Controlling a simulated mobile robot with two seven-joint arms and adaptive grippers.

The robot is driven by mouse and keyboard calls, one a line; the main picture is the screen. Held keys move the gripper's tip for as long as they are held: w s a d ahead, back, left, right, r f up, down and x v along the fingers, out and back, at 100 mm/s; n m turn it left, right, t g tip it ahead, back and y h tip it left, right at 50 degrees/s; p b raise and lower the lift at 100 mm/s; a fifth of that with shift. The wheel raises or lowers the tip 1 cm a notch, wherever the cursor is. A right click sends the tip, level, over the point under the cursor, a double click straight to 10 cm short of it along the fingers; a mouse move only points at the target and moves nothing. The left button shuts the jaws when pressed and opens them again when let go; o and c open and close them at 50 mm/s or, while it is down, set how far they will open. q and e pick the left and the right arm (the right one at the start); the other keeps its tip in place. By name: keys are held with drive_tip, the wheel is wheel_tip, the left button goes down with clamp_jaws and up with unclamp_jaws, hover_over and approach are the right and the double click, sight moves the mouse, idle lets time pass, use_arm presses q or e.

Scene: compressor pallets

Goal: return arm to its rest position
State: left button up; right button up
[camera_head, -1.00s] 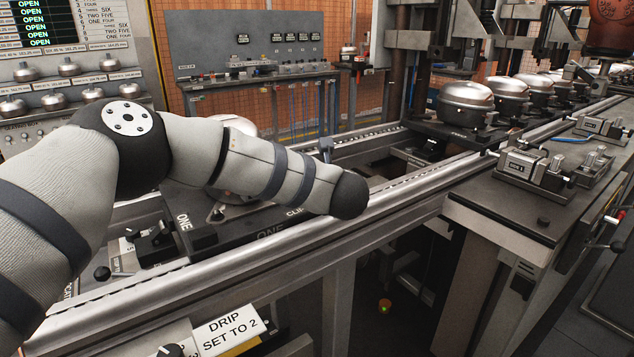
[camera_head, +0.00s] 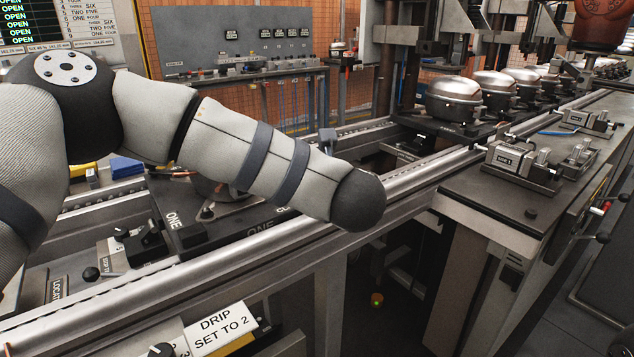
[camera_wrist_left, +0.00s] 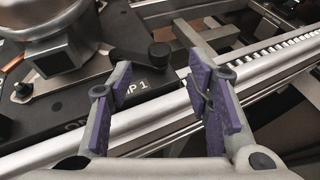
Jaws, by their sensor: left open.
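My left arm comes in from the left in the head view and stretches across the conveyor rail toward the middle. Its gripper is hidden there behind the rounded wrist end. In the left wrist view my left gripper (camera_wrist_left: 162,95) is open and empty, with purple pads on its fingers. It is over the rail edge and the black pallet (camera_wrist_left: 60,118), which carries part of a metal compressor (camera_wrist_left: 55,35). The pallet also shows in the head view (camera_head: 195,232), partly behind my arm. My right gripper is in neither view.
A metal conveyor rail (camera_head: 408,183) runs from lower left to upper right. Several compressors (camera_head: 455,98) stand on pallets at the back right. A side bench (camera_head: 470,205) with metal fixtures (camera_head: 518,165) is at the right. A "DRIP SET TO 2" sign (camera_head: 220,328) is at the front.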

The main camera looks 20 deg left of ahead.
use_arm(q)
drive_tip(key=v, duration=0.3)
drive_tip(key=shift+f, duration=0.1)
